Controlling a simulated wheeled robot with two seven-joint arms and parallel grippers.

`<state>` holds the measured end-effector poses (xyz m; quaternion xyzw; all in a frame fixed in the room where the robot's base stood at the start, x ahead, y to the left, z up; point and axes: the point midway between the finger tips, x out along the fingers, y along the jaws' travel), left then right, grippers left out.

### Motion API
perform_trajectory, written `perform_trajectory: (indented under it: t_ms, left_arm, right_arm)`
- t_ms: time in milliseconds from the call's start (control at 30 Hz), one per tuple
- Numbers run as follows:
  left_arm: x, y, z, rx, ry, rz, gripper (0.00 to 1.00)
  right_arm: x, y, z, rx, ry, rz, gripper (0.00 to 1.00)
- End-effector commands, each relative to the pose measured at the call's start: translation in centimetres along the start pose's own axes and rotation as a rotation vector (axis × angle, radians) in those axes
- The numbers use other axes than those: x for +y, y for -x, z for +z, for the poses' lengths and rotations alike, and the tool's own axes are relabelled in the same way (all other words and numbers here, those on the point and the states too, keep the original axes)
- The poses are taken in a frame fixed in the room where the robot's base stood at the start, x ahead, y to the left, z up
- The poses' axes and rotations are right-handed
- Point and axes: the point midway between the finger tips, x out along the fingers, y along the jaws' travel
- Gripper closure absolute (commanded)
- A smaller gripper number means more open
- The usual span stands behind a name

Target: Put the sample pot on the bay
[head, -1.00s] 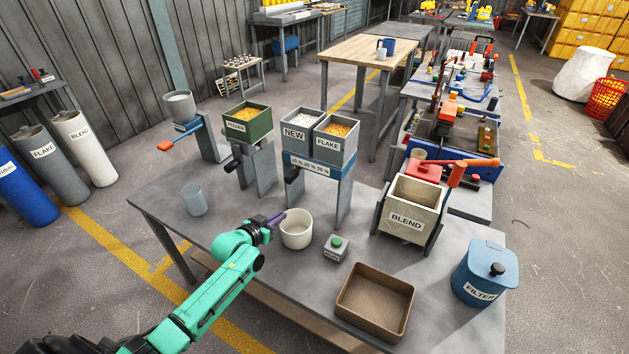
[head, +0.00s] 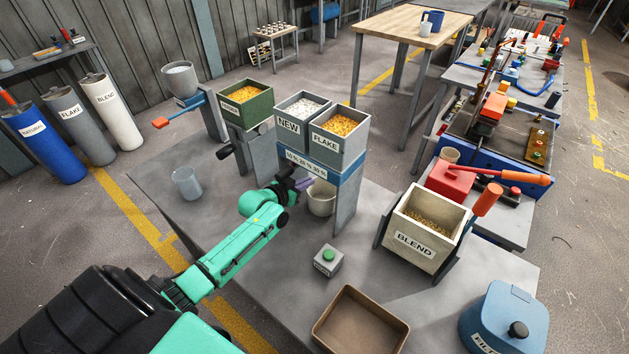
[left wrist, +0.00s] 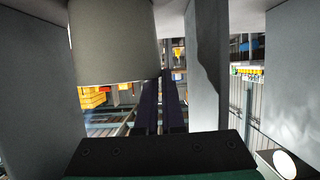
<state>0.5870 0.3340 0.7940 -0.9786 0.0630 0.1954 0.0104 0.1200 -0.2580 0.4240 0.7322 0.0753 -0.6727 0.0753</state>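The sample pot, a cream round pot (head: 321,201), stands or hangs low under the joined NEW and FLAKE bins, between the legs of their stand. I take the space between those legs as the bay; its floor is mostly hidden. My left gripper (head: 301,185) reaches in from the left at the pot's rim. In the left wrist view the pot (left wrist: 112,40) fills the upper left, and the two dark fingers (left wrist: 162,105) are close together at its edge, apparently pinching its wall. I cannot tell whether the pot touches the table. My right gripper is not in view.
Stand legs (head: 347,205) flank the pot closely, with the NEW bin (head: 289,127) and FLAKE bin (head: 325,144) above. A button box (head: 328,260), brown tray (head: 360,325) and BLEND hopper (head: 413,243) stand in front and right. A translucent beaker (head: 187,183) stands left.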

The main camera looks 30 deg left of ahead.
Motion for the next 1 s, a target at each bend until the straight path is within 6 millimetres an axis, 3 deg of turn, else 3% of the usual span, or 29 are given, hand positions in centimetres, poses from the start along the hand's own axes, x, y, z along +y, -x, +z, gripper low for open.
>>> perform_trajectory:
  t_ms: [100,167,200,400,633,1000]
  left_arm:
    - [0.2,0.0,0.8,-0.019,0.003,0.004,1.0]
    - [0.2,0.0,0.8,-0.02,0.003,0.004,0.8]
    - [0.2,0.0,0.8,-0.02,0.003,0.004,0.65]
    - [0.2,0.0,0.7,-0.017,0.002,0.003,0.65]
    - [0.2,0.7,0.6,-0.016,0.002,0.004,0.65]
    - [0.2,7.5,0.6,-0.019,0.001,0.004,0.65]
  right_arm:
    - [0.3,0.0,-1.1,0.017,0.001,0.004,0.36]
    - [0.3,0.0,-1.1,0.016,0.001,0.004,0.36]
    - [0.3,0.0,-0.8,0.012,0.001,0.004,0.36]
    - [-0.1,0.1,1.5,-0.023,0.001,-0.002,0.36]
    - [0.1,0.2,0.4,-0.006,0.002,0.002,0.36]
    - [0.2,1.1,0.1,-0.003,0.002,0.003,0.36]
